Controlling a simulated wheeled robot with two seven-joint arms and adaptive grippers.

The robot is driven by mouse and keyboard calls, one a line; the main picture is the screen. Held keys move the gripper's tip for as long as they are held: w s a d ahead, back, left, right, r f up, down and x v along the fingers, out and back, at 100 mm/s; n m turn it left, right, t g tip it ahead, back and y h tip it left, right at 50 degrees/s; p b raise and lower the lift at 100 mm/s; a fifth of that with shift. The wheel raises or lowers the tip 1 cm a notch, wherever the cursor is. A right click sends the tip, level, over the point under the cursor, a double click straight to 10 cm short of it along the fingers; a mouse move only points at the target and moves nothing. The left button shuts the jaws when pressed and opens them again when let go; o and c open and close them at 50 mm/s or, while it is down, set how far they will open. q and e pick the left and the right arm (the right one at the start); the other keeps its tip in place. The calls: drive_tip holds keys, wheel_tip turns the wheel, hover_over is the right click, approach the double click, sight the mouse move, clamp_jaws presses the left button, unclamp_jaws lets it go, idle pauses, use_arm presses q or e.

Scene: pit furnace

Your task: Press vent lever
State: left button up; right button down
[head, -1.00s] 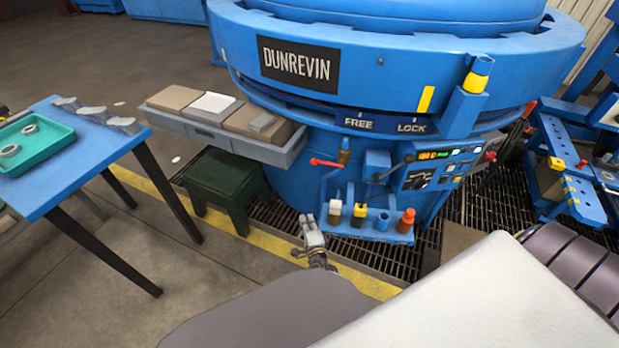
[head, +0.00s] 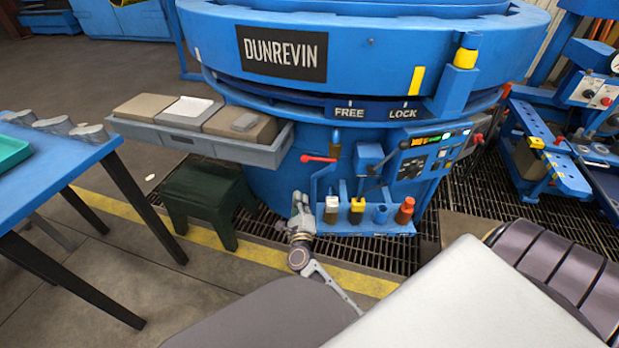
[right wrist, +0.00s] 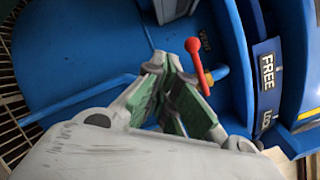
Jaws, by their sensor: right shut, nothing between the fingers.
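The vent lever is a red handle with a round knob (head: 318,159), mounted on the blue furnace body (head: 270,185) by a brass-coloured fitting. In the right wrist view the red lever (right wrist: 197,62) stands just past my fingers, near a small VENT label. My right gripper (head: 299,200) is shut and empty, below and slightly left of the lever in the head view. Its green-padded fingers (right wrist: 172,85) show close up in the right wrist view. I see no clear contact with the lever. My left gripper is out of view.
A shelf (head: 370,230) with several coloured fittings stands right of my right gripper. A control panel (head: 425,155) is beyond it. A dark green stool (head: 205,195) and a grey tray of blocks (head: 190,138) are left. A blue table (head: 60,175) stands far left.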

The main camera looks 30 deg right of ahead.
use_arm(q)
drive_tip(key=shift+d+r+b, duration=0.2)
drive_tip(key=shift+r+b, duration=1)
drive_tip(key=shift+b, duration=0.35)
use_arm(e)
drive_tip(key=shift+s+d+r+m+g+h, duration=0.15)
drive_tip(key=shift+d+r+m+h, duration=0.25)
drive_tip(key=shift+m, duration=0.45)
drive_tip(key=shift+d+r+m+g+h, duration=0.2)
drive_tip(key=shift+d+m+h, duration=0.3)
drive_tip(key=shift+m, duration=0.4)
drive_tip(key=shift+s+d+r+m+g+h, duration=0.2)
drive_tip(key=shift+d+m+h, duration=0.3)
drive_tip(key=shift+m, duration=0.35)
drive_tip(key=shift+w+r, duration=0.1)
drive_tip(key=shift+w+d, duration=0.15)
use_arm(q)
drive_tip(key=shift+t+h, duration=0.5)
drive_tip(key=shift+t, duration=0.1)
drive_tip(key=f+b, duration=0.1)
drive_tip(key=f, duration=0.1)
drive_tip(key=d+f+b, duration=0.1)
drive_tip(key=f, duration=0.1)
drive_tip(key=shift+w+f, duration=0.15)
use_arm(e)
drive_tip(key=x, duration=0.9)
drive_tip(key=shift+w, duration=0.3)
drive_tip(key=shift+d, duration=0.15)
